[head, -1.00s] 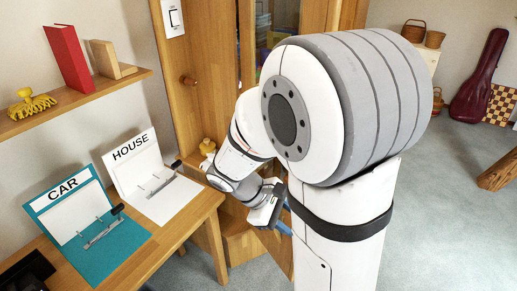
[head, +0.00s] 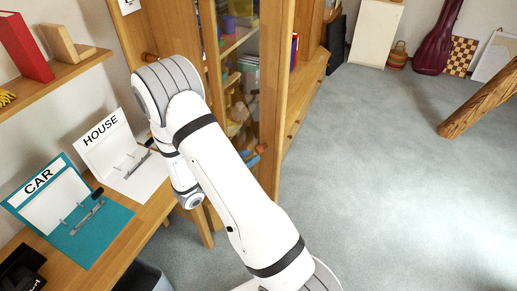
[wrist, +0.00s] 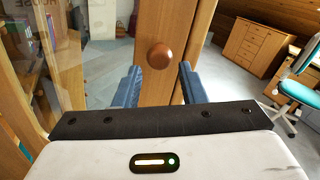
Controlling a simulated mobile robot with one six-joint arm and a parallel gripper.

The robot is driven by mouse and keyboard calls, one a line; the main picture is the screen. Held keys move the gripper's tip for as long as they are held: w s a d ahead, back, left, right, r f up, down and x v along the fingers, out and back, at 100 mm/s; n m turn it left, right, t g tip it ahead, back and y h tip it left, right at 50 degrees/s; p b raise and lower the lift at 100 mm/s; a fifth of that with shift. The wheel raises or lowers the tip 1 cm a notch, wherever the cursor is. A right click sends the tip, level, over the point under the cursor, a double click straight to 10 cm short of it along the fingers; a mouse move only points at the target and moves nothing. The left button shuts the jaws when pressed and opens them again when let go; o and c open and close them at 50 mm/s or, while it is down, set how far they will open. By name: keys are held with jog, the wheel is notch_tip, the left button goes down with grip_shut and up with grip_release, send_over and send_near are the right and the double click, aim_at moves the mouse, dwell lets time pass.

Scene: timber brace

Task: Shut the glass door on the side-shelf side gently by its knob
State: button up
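The glass door (head: 239,118) has a wooden frame and stands swung out from the cabinet into the room. Its round brown knob (head: 262,148) is on the frame's outer upright. In the wrist view, the knob (wrist: 160,55) shows between and just ahead of the two blue fingers, on the wooden upright (wrist: 179,20), with glass (wrist: 100,50) to the left. My gripper (wrist: 158,75) is open and does not visibly touch the knob. In the head view my arm hides most of the gripper; only a bit of blue finger shows beside the knob.
A second knob (head: 150,57) is on the wooden cabinet front at left. The side table (head: 150,215) carries the CAR folder (head: 75,215) and HOUSE folder (head: 125,165) beside my arm. A timber brace (head: 480,105) slants at right. Open carpet (head: 380,180) lies between.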

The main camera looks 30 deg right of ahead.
aim_at(256, 152)
jog(key=p+x, duration=0.1)
jog(key=x, duration=0.4)
grip_shut()
dwell(0.3)
jog(key=shift+a, duration=0.1)
